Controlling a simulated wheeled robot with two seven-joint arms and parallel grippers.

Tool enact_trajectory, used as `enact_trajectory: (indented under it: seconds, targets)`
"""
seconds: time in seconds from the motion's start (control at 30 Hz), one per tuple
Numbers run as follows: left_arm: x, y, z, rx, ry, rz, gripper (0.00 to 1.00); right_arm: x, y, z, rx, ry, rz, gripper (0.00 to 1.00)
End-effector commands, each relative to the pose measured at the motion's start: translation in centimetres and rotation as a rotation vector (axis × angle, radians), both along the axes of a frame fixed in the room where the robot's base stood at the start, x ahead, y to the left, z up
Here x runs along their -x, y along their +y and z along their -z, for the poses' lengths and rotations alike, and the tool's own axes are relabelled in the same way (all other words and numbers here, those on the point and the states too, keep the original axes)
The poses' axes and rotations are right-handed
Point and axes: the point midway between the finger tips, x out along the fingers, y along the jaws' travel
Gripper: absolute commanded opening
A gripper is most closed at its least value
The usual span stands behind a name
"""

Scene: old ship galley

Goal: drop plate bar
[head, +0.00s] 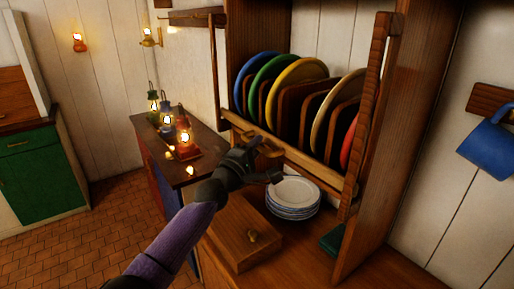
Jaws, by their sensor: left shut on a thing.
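The wooden plate bar (318,168) runs across the front of the plate rack, low in front of the plates. Colored plates stand on edge behind it: a blue plate (243,82), a green plate (262,72), a yellow plate (298,72), a cream plate (334,108) and a partly hidden red plate (348,145). My left gripper (264,161) is at the left-middle part of the bar, shut on a small wooden piece at its front. The fingers hide the exact contact. My right gripper is out of view.
A stack of white plates (293,196) stands below the bar, beside a wooden box (246,232). Lit lamps (185,138) stand on the dark-topped cabinet to the left. A blue mug (487,142) hangs at right. Tiled floor (100,235) is open at lower left.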

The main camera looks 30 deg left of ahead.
Motion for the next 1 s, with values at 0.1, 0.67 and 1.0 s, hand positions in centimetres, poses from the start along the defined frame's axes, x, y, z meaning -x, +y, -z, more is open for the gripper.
enact_trajectory:
  seconds: [0.1, 0.67, 1.0]
  targets:
    - [0.0, -0.2, 0.7, -0.001, 0.02, 0.004, 0.0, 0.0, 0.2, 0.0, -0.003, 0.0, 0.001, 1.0]
    - [0.5, -0.1, 0.6, 0.001, 0.016, 0.003, 0.55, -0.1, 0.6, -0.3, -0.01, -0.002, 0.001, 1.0]
    - [7.0, -0.2, 1.8, -0.001, 0.02, 0.004, 0.55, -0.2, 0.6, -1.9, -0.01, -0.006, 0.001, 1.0]
